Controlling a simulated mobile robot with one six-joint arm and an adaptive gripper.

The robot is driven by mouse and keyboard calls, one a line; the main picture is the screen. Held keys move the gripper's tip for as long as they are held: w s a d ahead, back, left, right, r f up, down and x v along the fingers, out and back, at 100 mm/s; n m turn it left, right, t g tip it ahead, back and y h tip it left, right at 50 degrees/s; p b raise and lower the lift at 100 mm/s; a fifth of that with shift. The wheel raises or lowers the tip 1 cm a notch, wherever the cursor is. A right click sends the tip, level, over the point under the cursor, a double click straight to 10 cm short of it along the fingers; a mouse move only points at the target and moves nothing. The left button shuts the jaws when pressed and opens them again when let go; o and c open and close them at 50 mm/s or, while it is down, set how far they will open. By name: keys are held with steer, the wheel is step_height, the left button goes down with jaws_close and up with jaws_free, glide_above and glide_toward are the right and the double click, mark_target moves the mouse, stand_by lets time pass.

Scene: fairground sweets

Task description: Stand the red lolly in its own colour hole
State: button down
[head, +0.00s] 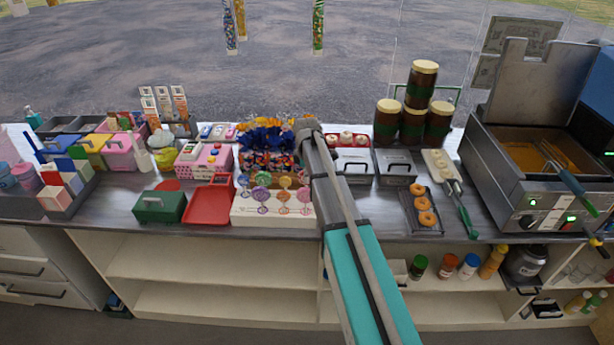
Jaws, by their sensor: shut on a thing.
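A white lolly stand (272,212) sits on the counter left of my arm, with several round lollies on thin sticks in and above it. I cannot pick out the red lolly for certain, and the holes' colours are too small to read. My arm reaches up from the bottom, over the counter just right of the stand, to a grey joint behind it. My gripper's fingers do not show, so neither does anything in them.
A red tray (209,205) and a green box (160,206) stand left of the lolly stand. Colourful sweets crowd behind the stand. Right of my arm are a doughnut tray (422,222), stacked jars (422,84) and a fryer (535,180).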

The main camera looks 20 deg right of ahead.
steer(key=shift+f+b, duration=0.3)
steer(key=shift+f, duration=0.15)
steer(key=c, duration=0.5)
jaws_free()
steer(key=shift+o, duration=0.3)
steer(key=o, duration=0.4)
steer(key=shift+o, duration=0.2)
step_height(320, 180, up, 9)
steer(key=p, duration=0.9)
